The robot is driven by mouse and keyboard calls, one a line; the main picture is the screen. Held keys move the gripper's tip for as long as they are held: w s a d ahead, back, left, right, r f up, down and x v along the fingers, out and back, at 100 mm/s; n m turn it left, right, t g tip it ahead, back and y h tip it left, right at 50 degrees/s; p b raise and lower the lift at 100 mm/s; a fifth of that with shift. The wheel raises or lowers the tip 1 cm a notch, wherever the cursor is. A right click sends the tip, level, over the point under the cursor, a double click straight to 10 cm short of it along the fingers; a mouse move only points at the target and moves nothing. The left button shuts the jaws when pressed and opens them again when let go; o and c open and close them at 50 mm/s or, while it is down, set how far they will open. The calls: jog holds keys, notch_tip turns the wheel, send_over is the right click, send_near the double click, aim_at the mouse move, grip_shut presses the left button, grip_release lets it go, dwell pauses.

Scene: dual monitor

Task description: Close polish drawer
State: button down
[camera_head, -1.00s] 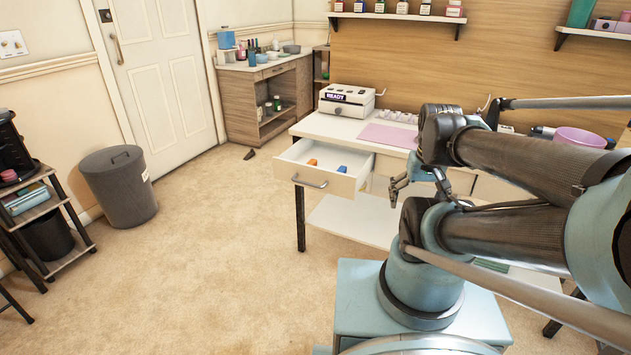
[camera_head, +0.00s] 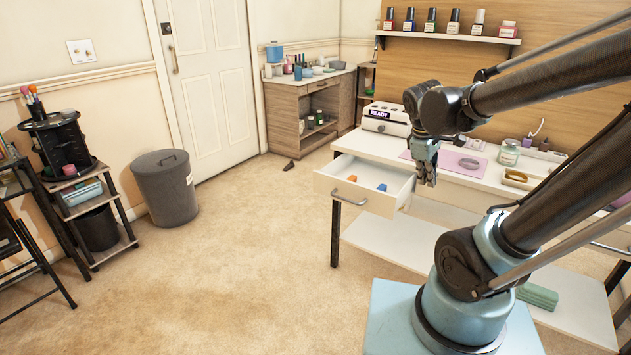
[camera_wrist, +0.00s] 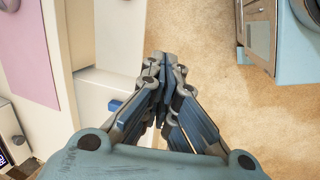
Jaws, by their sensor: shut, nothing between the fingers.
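The white polish drawer (camera_head: 343,205) is pulled out from the left end of the white table (camera_head: 450,178) in the head view. Its front has a grey bar handle (camera_head: 350,198). An orange item (camera_head: 352,178) and a blue item (camera_head: 382,187) lie inside it. My gripper (camera_head: 427,182) hangs fingers-down at the drawer's right side in the head view. Whether it touches the drawer is unclear. In the wrist view the fingers (camera_wrist: 165,58) are together and empty, with the blue item (camera_wrist: 115,106) to their left. The drawer handle is out of the wrist view.
A READY-labelled white device (camera_head: 385,119), a pink mat (camera_head: 445,160) and a jar (camera_head: 509,152) stand on the table. A grey bin (camera_head: 165,188) and a black shelf cart (camera_head: 85,200) are at left. The carpet before the drawer is clear.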

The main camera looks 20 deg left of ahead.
jog(key=w+a+n+t+h, duration=0.1)
jog(key=w+a+n, duration=0.3)
jog(key=a, duration=0.5)
jog(key=w+a+n+t, duration=0.1)
jog(key=w+a+n, duration=0.1)
jog(key=a+n, duration=0.55)
jog(key=s+a+f+n+t, duration=0.2)
jog(key=a+f+n, duration=0.15)
jog(key=a, duration=0.85)
jog(key=s+a+f+n+t, duration=0.2)
jog(key=s+a+n, duration=0.15)
jog(key=a, duration=0.75)
send_near(320, 183)
notch_tip(320, 183, down, 3)
jog(key=w+d, duration=0.1)
jog(key=w, duration=0.1)
jog(key=shift+w+d+n, duration=0.3)
jog(key=shift+w+n, duration=0.15)
